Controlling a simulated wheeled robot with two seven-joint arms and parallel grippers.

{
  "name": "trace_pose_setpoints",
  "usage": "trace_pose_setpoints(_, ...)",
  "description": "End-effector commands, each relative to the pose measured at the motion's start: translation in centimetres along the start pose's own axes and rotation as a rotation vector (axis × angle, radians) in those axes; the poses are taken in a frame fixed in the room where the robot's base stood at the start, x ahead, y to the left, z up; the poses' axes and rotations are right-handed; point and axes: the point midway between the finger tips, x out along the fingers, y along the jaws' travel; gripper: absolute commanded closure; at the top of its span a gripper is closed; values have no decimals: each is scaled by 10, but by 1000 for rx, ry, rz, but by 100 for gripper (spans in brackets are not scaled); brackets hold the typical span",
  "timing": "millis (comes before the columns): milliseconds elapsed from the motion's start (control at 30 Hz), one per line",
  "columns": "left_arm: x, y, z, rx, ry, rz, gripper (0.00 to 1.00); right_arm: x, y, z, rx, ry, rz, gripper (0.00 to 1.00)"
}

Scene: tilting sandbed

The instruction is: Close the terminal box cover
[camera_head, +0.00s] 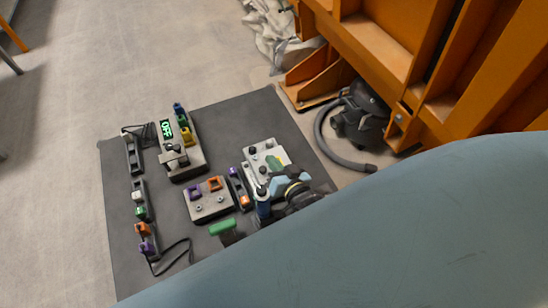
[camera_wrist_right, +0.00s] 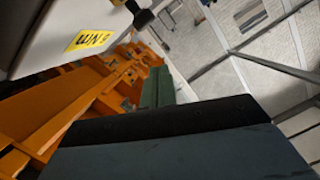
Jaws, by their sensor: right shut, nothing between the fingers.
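A pale box with a white top (camera_head: 258,157), black knobs and a yellow-green label sits at the right of the dark mat; I take it for the terminal box. My right gripper (camera_head: 284,185) is at its near right side and hides part of it. In the right wrist view, a white panel (camera_wrist_right: 50,30) with a yellow label and a black knob is close at upper left. My left gripper is out of view.
The dark mat (camera_head: 118,210) also bears a unit with a green display (camera_head: 166,129), a box with purple and orange sockets (camera_head: 209,200), a green handle (camera_head: 222,227) and several strips. An orange frame (camera_head: 375,45) and a black vacuum (camera_head: 362,110) stand behind at right.

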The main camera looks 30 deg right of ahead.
Motion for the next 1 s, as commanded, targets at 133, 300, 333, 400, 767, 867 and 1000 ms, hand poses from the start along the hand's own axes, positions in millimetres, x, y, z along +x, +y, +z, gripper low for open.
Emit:
trace_pose_setpoints(133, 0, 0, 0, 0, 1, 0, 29, 0, 0, 0, 1, 0, 0, 100)
trace_pose_setpoints(300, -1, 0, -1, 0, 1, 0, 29, -10, 0, 0, 1, -1, 0, 100)
trace_pose_setpoints(333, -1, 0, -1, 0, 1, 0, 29, -15, 0, 1, 1, -2, 1, 100)
trace_pose_setpoints(400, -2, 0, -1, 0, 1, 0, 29, -27, 0, 1, 1, -3, 1, 100)
trace_pose_setpoints(767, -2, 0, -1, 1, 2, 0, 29, -103, 0, 1, 0, -3, 1, 100)
trace_pose_setpoints(867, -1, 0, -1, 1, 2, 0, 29, -118, 0, 1, 0, -2, 0, 100)
trace_pose_setpoints(1000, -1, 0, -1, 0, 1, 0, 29, -130, 0, 0, 0, -1, 0, 100)
